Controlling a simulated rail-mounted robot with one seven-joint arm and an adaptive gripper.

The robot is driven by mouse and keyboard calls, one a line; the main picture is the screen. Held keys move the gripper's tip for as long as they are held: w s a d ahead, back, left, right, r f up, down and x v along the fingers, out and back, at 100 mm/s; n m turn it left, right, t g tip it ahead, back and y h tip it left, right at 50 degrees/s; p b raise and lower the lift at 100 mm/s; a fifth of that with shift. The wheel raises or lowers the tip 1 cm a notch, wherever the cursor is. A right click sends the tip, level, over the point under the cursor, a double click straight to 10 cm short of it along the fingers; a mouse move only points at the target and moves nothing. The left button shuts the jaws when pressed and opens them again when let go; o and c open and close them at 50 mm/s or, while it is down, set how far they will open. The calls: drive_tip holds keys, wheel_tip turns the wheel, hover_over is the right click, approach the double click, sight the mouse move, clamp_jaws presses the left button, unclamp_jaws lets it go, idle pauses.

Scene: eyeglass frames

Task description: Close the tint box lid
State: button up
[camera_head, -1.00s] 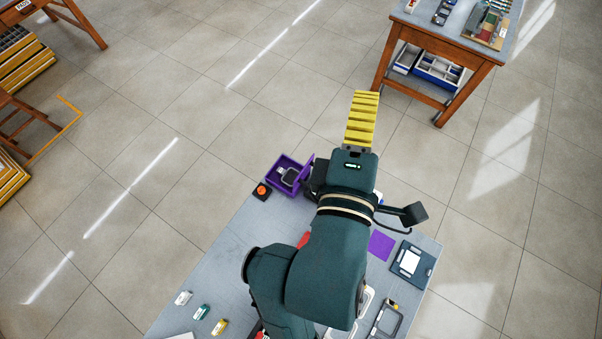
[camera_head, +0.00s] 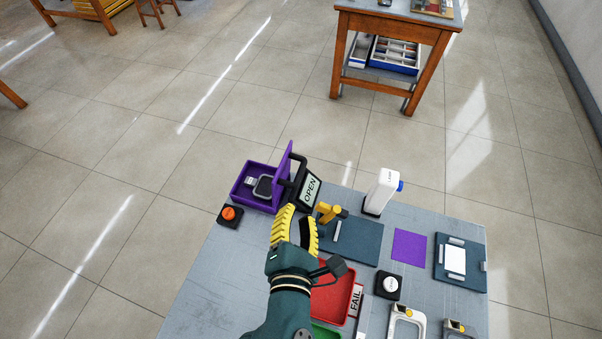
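The purple tint box (camera_head: 240,192) stands at the far left corner of the table, with a dark-framed item and a small pale piece inside. Its purple lid (camera_head: 284,166) stands raised, nearly upright, along the box's right side. My gripper (camera_head: 298,214) has yellow ribbed fingers, with a gap between them and nothing visibly held. It is in front of the box and lid, to the lower right, and looks apart from them.
An orange-topped button (camera_head: 229,214) is in front of the box.

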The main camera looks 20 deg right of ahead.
sight(301, 175)
drive_tip(key=b+x, duration=0.4)
drive_tip(key=x, duration=1.1)
drive_tip(key=shift+w, duration=0.1)
clamp_jaws()
